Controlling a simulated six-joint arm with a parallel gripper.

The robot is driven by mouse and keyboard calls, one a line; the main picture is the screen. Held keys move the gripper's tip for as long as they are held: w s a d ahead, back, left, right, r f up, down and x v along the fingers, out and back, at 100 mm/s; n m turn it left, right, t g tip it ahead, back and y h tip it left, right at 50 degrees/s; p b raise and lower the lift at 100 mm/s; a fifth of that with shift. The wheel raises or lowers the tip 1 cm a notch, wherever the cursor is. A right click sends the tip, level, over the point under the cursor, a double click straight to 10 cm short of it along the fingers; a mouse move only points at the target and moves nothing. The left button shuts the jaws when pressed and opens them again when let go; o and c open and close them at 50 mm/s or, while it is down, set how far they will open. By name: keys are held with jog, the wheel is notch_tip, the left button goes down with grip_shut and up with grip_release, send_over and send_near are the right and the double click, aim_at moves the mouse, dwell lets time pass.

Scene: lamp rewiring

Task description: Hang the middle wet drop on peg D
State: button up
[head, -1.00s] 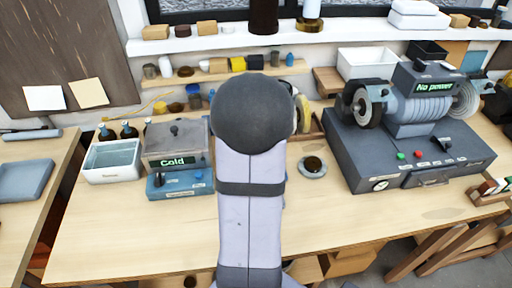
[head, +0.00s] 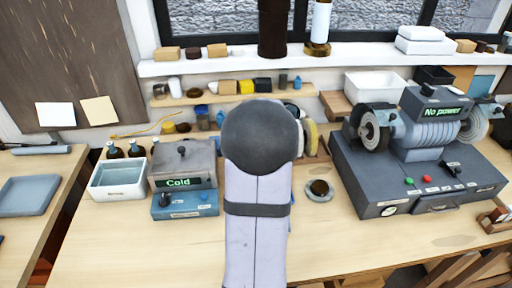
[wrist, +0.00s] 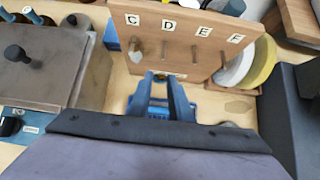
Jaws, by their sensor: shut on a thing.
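In the wrist view a wooden peg board (wrist: 185,30) carries the labels C, D, E and F with a peg under each. A pale drop (wrist: 135,54) hangs at peg C. Peg D (wrist: 168,50) shows no drop on it. My gripper (wrist: 164,75) is just in front of the board's lower edge, below peg D, with its blue fingers close together. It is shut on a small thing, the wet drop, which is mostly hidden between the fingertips. In the head view my arm hides the gripper and most of the board.
A lidded box reading "Cold" (head: 183,162) and a white water tray (head: 118,180) stand left of my arm. A grinder reading "No power" (head: 420,150) stands right, with a small round dish (head: 319,191) between. The front bench is clear.

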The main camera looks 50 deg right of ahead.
jog(key=shift+w+d+f+p, duration=0.2)
jog(key=shift+w+d+p, duration=0.3)
jog(key=shift+w+d, duration=0.35)
jog(key=shift+w+d+f+p, duration=0.15)
jog(key=shift+w+d+p, duration=0.35)
jog(key=shift+w+d, duration=0.45)
jog(key=shift+r, duration=0.15)
